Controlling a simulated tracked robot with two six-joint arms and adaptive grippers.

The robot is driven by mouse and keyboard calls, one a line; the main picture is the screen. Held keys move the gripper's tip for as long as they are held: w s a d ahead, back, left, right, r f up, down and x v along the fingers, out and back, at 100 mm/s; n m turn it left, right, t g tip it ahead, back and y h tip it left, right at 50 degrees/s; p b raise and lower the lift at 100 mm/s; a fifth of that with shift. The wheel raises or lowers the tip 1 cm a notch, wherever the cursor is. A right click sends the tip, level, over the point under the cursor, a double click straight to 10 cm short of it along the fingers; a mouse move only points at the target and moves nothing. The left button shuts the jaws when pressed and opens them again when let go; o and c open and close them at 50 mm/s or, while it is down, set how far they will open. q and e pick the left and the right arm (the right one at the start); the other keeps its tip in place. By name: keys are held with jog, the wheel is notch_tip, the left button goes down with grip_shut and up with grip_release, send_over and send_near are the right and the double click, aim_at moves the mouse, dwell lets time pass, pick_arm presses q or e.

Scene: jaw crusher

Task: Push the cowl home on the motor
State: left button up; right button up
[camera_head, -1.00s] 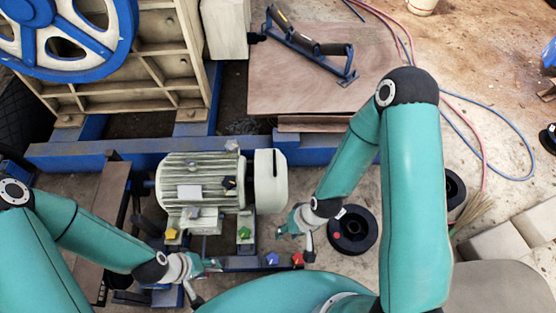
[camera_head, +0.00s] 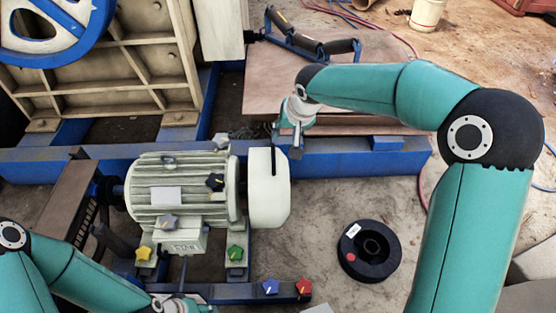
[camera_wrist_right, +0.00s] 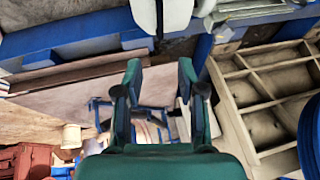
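The cream cowl (camera_head: 268,190) sits at the right end of the ribbed cream motor (camera_head: 185,185), with a narrow dark gap between them. A dark slot runs down the cowl's upper part. My right gripper (camera_head: 287,147) is above and right of the cowl, near the blue beam, and appears apart from it. In the right wrist view its fingers (camera_wrist_right: 159,78) are spread with nothing between them; the cowl (camera_wrist_right: 172,14) shows beyond, at the top edge. My left gripper (camera_head: 178,306) is at the bottom edge below the motor, mostly cut off.
A black spool (camera_head: 369,250) lies on the floor to the right. The blue beam (camera_head: 340,160) runs behind.

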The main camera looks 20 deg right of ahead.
aim_at(274, 154)
jog(key=b+x, duration=0.4)
jog(key=x, duration=1.2)
jog(key=shift+f, duration=0.3)
grip_shut()
